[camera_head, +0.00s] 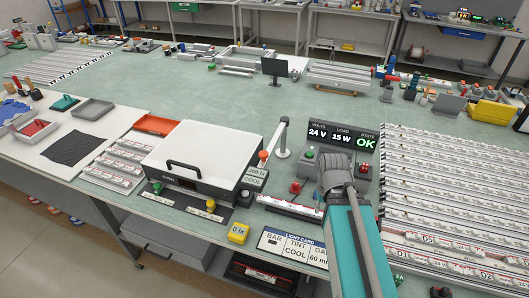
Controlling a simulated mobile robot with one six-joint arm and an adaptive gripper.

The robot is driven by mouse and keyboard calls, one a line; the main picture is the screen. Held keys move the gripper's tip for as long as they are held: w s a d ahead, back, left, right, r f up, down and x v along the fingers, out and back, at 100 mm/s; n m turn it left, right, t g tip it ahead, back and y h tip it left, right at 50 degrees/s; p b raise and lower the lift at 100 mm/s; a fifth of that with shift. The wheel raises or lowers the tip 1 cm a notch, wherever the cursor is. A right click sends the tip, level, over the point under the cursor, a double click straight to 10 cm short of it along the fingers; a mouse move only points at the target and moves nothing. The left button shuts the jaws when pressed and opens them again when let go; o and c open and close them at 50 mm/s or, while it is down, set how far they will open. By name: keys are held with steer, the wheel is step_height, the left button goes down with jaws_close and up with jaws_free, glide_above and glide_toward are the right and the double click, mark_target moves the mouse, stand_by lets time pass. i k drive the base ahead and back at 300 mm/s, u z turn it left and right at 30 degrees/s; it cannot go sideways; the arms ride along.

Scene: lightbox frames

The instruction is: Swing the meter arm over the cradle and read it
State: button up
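The meter arm (274,137) appears to be the pale bar on a white post, reaching toward the front left with an orange-red knob at its low end, beside the white lidded box. The cradle appears to be the low holder (285,206) with a pale light bar, right of the box. The knob end is left of this holder, not over it. A small sign (256,177) near the knob reads about "300 lx COOL". My gripper (321,200) is at the holder's right end; my grey wrist hides most of it, and its fingers cannot be made out.
A display (342,137) shows 24 V, 15 W and OK. The white box (203,150) has a black handle. A yellow "0 lx" block (238,233) and a light card (292,246) lie at the front edge. Rows of light bars (455,190) fill the right.

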mark_target(255, 180)
steer(key=u, duration=0.35)
steer(key=k, duration=1.35)
steer(key=z, duration=0.3)
steer(key=i, duration=1)
